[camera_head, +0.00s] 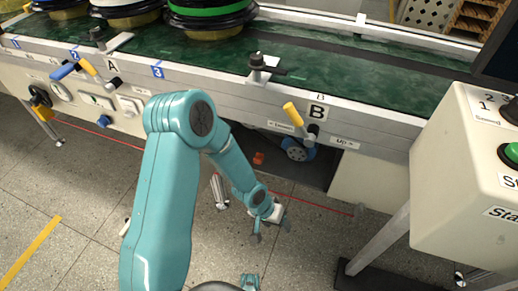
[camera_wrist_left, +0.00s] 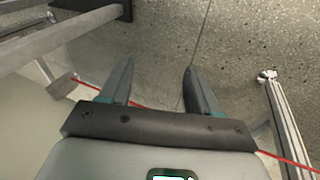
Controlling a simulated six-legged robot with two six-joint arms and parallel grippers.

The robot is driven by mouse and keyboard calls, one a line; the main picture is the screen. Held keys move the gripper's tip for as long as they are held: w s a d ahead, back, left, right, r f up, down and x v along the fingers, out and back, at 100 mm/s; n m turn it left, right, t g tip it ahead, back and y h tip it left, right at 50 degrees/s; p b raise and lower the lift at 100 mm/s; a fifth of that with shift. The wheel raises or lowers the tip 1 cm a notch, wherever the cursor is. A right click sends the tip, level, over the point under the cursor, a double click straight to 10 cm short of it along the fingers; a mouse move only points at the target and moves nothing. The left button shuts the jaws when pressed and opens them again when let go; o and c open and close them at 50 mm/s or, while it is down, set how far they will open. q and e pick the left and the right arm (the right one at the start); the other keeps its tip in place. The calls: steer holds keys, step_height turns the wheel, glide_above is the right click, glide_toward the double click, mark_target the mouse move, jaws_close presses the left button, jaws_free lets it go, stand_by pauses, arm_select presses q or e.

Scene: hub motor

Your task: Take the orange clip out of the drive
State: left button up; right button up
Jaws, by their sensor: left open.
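A small orange piece (camera_head: 258,157), which looks like the clip, shows in the dark opening under the conveyor in the head view. It is too small to tell how it is seated, and the drive around it is mostly in shadow. My left gripper (camera_head: 272,231) is in front of and below the opening, clear of the orange piece. Its fingers also show in the left wrist view (camera_wrist_left: 158,72), apart and empty, over the floor. The orange piece does not show in the wrist view.
The conveyor (camera_head: 340,85) with its levers runs across above the opening. A blue wheel (camera_head: 297,150) sits right of the orange piece. A red cable (camera_head: 320,204) crosses near my gripper. A control box (camera_head: 460,180) stands at right. Floor (camera_head: 70,190) is open at left.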

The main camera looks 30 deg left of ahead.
arm_select(q)
steer(key=w+a+r+t+y, duration=0.1)
steer(key=w+a+r+y, duration=0.15)
steer(key=w+a, duration=0.4)
steer(key=t+y, duration=0.1)
steer(key=y, duration=0.1)
glide_toward(257, 159)
step_height(257, 159, down, 2)
steer(key=d, duration=0.1)
steer(key=shift+n, duration=0.4)
steer(key=x, duration=0.4)
steer(key=a+x, duration=0.1)
steer(key=x, duration=0.2)
steer(key=shift+w+r+b, duration=0.15)
steer(key=shift+w+b, duration=0.2)
steer(key=shift+w, duration=0.15)
steer(key=c, duration=1.1)
